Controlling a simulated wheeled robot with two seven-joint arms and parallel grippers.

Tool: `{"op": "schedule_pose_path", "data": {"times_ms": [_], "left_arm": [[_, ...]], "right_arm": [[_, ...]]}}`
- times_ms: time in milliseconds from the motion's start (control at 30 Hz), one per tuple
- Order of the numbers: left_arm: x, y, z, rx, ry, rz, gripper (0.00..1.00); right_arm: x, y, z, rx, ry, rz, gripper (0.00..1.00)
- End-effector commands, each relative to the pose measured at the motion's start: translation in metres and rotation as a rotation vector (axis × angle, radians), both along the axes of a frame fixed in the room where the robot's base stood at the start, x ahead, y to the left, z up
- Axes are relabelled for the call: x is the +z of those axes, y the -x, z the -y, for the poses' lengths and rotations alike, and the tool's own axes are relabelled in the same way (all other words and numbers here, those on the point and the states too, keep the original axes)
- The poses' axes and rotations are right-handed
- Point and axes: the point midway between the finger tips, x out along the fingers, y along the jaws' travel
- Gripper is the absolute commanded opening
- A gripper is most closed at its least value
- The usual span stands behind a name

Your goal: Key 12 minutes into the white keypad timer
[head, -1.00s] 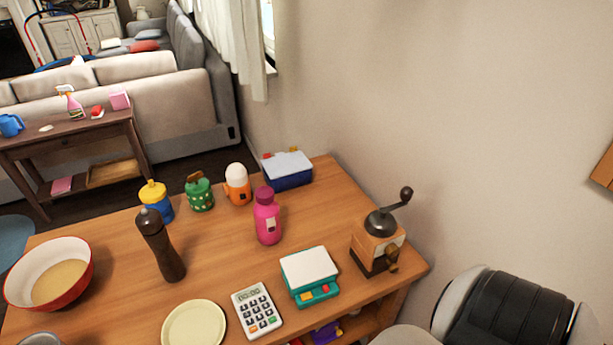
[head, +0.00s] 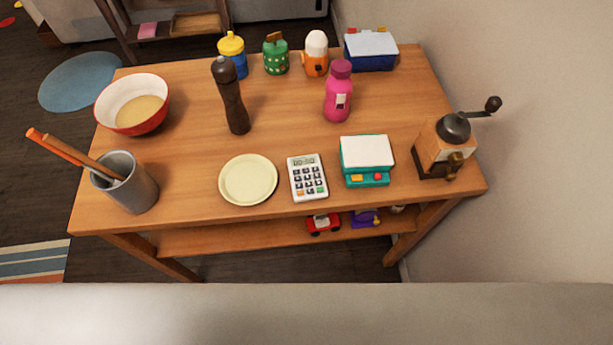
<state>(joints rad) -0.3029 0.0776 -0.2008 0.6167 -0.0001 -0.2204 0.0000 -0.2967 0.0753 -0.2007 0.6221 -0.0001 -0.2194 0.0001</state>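The white keypad timer (head: 307,178) lies face up near the front edge of the wooden table. It has a small grey display at its top, rows of dark keys, and an orange and a green key in its bottom row. The display digits look like zeros but are too small to read surely. Neither of my grippers is in the head view.
A cream plate (head: 248,180) lies left of the timer and a teal scale (head: 366,160) right of it. A pepper mill (head: 231,97), pink bottle (head: 338,92), coffee grinder (head: 446,146), utensil cup (head: 128,183) and red bowl (head: 132,104) stand around on the table (head: 190,150).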

Motion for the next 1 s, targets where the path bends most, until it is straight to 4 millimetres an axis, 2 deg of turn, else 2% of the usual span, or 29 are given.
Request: {"op": "schedule_pose_path", "data": {"times_ms": [100, 300, 1000], "left_arm": [[0.0000, -0.0001, -0.0011, -0.001, -0.001, 0.000, 0.29], [0.0002, -0.0008, -0.0016, -0.001, -0.002, 0.001, 0.00], [0.0005, -0.0051, -0.0018, 0.000, -0.001, 0.008, 0.00]], "right_arm": [[0.0000, 0.0002, 0.0002, 0.000, 0.000, 0.000, 0.37], [-0.0001, 0.0008, 0.0016, 0.001, 0.002, -0.002, 0.37], [-0.0003, 0.0043, 0.0055, 0.001, 0.007, -0.007, 0.37]]}}
